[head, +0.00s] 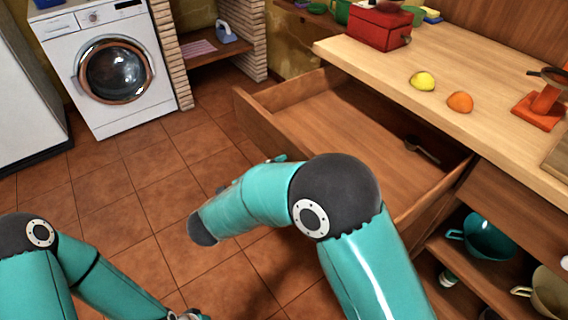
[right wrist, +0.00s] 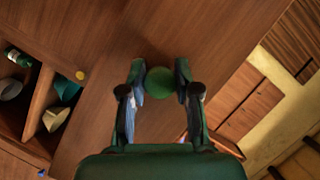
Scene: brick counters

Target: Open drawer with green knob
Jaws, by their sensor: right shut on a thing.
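The wooden drawer (head: 345,125) under the counter is pulled well out in the head view, its inside showing. Its green knob (right wrist: 161,81) is round and sits on the drawer front in the right wrist view. My right gripper (right wrist: 160,78) is shut on the knob, one finger on each side. In the head view my right arm hides the knob and most of the drawer front.
A dark utensil (head: 421,149) lies in the drawer. The wooden counter (head: 450,75) holds a lemon (head: 422,81), an orange (head: 460,102) and a red box (head: 380,27). A teal pot (head: 487,238) is on the open shelf below. The tiled floor at left is clear.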

